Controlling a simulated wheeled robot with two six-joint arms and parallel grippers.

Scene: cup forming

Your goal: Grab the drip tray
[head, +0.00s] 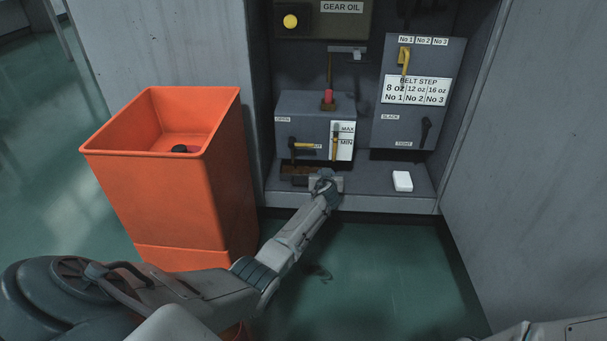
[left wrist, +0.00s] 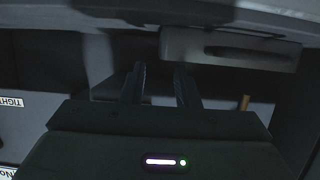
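The drip tray (head: 297,170) looks like a low, dark brown-stained tray on the cabinet ledge, under the grey gear box. My left gripper (head: 324,179) is at the ledge, at the tray's right side, and covers part of that area. In the left wrist view, the left gripper's two fingers (left wrist: 161,84) stand apart with nothing visible between them. A grey block with a slotted front (left wrist: 236,46) lies just beyond them to the right; it may be the tray's front. I cannot tell whether the fingers touch it. My right gripper is out of view.
An orange bin (head: 195,210) with a dark and red object inside stands left of the cabinet. A white block (head: 402,181) lies on the ledge's right. The gear box (head: 300,117) has a yellow-handled lever (head: 303,146).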

